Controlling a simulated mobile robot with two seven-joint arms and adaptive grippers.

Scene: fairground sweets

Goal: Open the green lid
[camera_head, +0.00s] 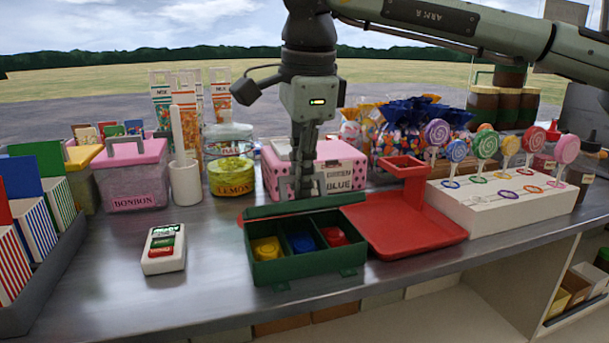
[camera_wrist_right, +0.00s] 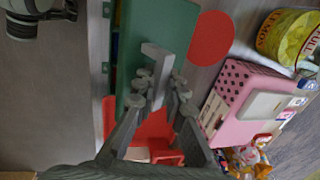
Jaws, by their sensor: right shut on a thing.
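The dark green box (camera_head: 310,270) stands near the front edge of the counter. Its three compartments show yellow, blue and red contents. The green lid (camera_head: 270,211) is raised at the box's back edge, standing clear of the compartments; its broad face shows in the right wrist view (camera_wrist_right: 163,35). My right gripper (camera_head: 296,190) comes down from above and is shut on the lid's grey handle (camera_wrist_right: 157,75), with fingers on either side. My left gripper does not show in the head view.
A red tray stand (camera_head: 410,235) is close to the box's right. A white and green device (camera_head: 164,248) lies to its left. A pink dotted box (camera_head: 340,165) stands behind, with a yellow lemon tin (camera_head: 231,176) and a bonbon box (camera_head: 130,185) farther left.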

